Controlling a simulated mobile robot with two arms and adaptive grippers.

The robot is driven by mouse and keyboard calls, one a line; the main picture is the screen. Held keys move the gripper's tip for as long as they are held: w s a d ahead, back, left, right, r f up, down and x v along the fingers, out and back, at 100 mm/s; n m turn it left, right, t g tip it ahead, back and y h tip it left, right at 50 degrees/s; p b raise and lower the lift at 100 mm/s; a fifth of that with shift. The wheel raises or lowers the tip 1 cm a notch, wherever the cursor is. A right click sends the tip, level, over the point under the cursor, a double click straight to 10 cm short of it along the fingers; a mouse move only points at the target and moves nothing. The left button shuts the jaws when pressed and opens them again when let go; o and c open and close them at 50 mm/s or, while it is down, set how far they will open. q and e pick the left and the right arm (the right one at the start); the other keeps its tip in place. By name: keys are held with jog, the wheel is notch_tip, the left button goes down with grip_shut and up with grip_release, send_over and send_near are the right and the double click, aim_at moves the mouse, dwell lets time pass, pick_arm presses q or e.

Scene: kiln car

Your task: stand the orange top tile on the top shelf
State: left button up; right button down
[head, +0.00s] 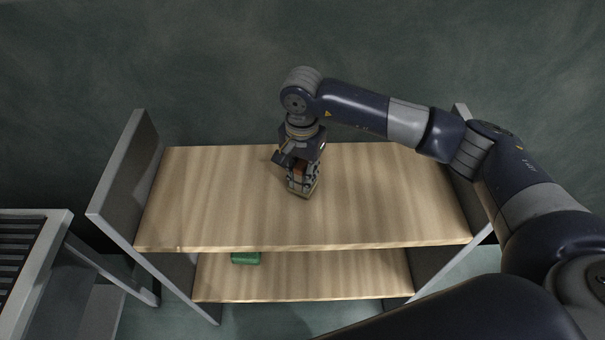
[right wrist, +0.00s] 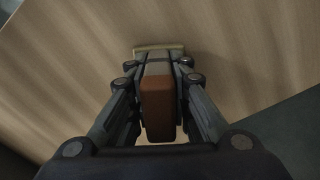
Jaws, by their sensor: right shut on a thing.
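The orange top tile (right wrist: 158,108) shows in the right wrist view as an upright brownish-orange block between the fingers, with a pale base at its far end. In the head view only a small part of the tile (head: 299,170) shows; the fingers hide the rest. My right gripper (head: 302,182) is shut on it, pointing down over the middle of the wooden top shelf (head: 210,200). The pale lower end is at or just above the shelf; I cannot tell whether it touches. My left gripper is not in view.
A green block (head: 245,258) lies on the lower shelf (head: 320,275). Grey side panels (head: 125,175) rise at both ends of the shelves. A grey slatted rack (head: 30,250) stands at the left. The top shelf is otherwise clear.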

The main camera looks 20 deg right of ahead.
aim_at(302, 163)
jog(key=shift+f+b, duration=0.3)
dwell(0.5)
jog(key=c, duration=1.4)
grip_release()
jog(key=shift+r, duration=0.15)
jog(key=shift+r+p, duration=1.65)
jog(key=shift+r, duration=2.2)
notch_tip(302, 163, up, 12)
